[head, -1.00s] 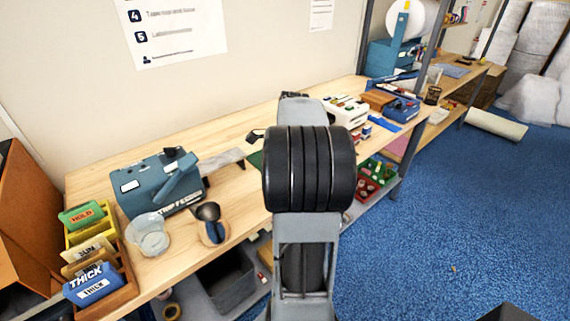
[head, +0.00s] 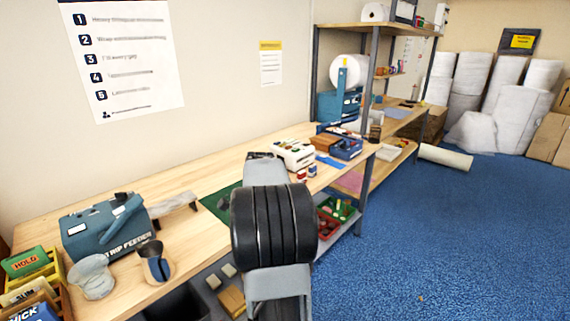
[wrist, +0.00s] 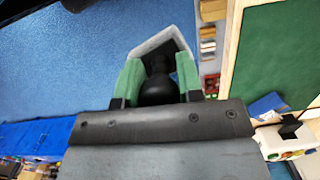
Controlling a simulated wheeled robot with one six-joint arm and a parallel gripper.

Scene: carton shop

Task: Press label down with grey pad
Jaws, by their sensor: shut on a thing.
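In the wrist view my gripper (wrist: 158,88) is shut on a black round knob (wrist: 157,91). The knob carries the grey pad (wrist: 160,42), which shows as a pale grey edge beyond the green fingers. The held pad is over the blue floor, left of the bench edge in that view. In the head view my dark arm joint hides the gripper and pad. No label can be made out in either view.
A green mat (head: 217,203) lies on the wooden bench (head: 190,176), and it fills the wrist view's right side (wrist: 280,55). A teal strip feeder (head: 105,228) stands on the left. A white machine (head: 293,154) stands at the back. Blue floor (head: 430,225) is open on the right.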

